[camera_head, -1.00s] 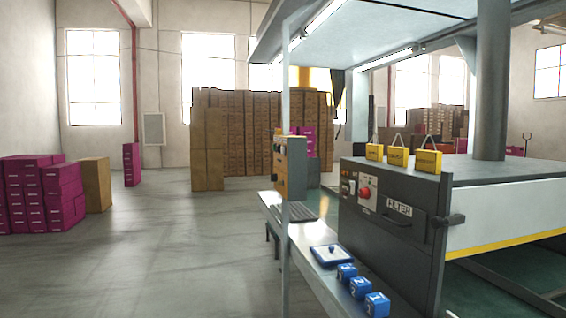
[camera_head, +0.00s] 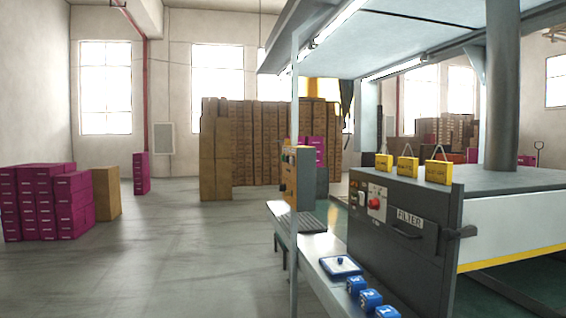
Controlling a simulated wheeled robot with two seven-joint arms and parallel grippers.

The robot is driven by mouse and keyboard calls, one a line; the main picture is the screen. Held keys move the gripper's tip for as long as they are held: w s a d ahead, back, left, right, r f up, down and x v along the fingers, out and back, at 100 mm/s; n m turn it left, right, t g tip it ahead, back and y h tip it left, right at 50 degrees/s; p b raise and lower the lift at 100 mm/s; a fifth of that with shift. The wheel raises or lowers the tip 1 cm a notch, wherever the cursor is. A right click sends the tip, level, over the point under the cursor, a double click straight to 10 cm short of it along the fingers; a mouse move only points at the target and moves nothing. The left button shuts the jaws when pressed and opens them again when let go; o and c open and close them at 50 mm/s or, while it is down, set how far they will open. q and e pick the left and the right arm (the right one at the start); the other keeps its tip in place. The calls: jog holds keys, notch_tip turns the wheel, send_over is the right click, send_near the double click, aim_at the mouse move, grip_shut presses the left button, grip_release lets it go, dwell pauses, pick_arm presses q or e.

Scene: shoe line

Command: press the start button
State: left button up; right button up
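A dark control panel marked FILTER (camera_head: 397,224) fronts the machine at the right. It carries a red round button (camera_head: 375,204) and smaller controls (camera_head: 361,198) to its left. A yellow-brown control box (camera_head: 303,180) with small knobs on its side stands on the ledge behind a thin post. I cannot tell which control is the start button. Neither of my grippers shows in the view.
A ledge (camera_head: 318,247) holds a keyboard-like grey panel, a blue-and-white tray (camera_head: 340,266) and several blue numbered cubes (camera_head: 371,299). Magenta boxes (camera_head: 32,205) stand at the left; brown cartons (camera_head: 215,150) are stacked behind. The grey floor (camera_head: 170,260) at left is open.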

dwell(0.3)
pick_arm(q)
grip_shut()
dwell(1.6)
